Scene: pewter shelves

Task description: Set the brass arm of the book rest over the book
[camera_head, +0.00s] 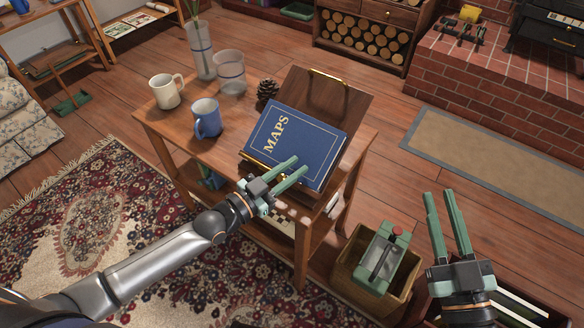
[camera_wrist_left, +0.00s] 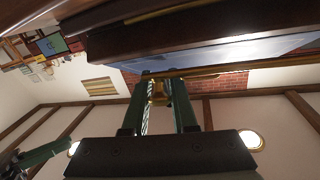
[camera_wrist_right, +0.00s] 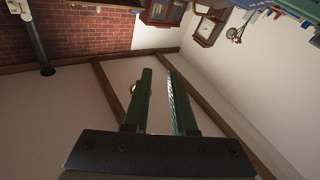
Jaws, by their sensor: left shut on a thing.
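A blue book marked MAPS (camera_head: 298,137) lies on a tilted dark wooden book rest (camera_head: 345,97) on a small wooden table (camera_head: 225,150). Brass shows along the book's lower edge (camera_head: 256,160), and a brass loop (camera_head: 328,76) stands at the rest's upper edge. My left gripper (camera_head: 296,167) is at the front lower edge of the book. In the left wrist view, its fingers are shut on a brass piece (camera_wrist_left: 158,91), part of the brass arm, below the rest. The fingers partly hide it. My right gripper (camera_head: 439,194) is open and empty, well right of the table.
A white mug (camera_head: 166,91), a blue mug (camera_head: 207,119), a glass (camera_head: 230,72), a tall vase (camera_head: 200,50) and a pinecone (camera_head: 267,89) stand left of and behind the rest. A crate holding a green metal box (camera_head: 385,257) is at lower right.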

